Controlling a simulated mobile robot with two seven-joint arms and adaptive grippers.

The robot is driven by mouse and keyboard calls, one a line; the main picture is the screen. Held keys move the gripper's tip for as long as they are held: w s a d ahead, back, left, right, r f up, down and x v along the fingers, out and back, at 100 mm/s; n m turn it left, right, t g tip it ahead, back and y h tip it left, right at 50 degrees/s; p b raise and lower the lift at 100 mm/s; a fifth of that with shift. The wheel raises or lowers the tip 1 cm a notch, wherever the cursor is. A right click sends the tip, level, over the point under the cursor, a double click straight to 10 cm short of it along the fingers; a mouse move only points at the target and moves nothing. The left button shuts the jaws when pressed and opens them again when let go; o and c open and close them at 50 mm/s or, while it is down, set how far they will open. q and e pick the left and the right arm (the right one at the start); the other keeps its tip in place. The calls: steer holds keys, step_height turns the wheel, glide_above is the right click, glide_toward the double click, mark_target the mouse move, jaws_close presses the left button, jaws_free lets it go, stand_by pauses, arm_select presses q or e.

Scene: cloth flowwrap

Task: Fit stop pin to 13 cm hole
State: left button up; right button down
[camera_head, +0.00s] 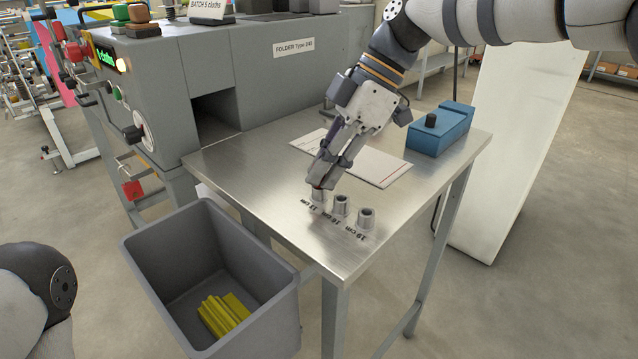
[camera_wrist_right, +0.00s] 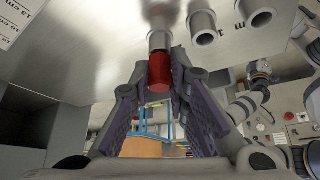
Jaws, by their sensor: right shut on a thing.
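The stop pin has a red head (camera_wrist_right: 159,73), which sits between the fingers of my right gripper (camera_head: 324,178) in the right wrist view. In the head view the fingers point down at the leftmost of three metal sockets, the 13 cm one (camera_head: 318,197). The pin is in line with this socket, which also shows in the right wrist view (camera_wrist_right: 158,20). I cannot tell how deep the pin sits, as the hole is hidden. The middle socket (camera_head: 341,206) and the 19 cm socket (camera_head: 365,218) stand open and empty to the right. My left gripper is out of view.
The steel table (camera_head: 255,177) carries a white printed sheet (camera_head: 378,167) and a blue box with a black knob (camera_head: 440,130). The grey folder machine (camera_head: 260,75) stands behind. A grey bin (camera_head: 150,282) with yellow cloths (camera_head: 224,314) is at the table's front left.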

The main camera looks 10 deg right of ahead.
steer(key=shift+f, duration=0.15)
steer(key=c, duration=1.5)
jaws_free()
steer(key=shift+o, duration=0.2)
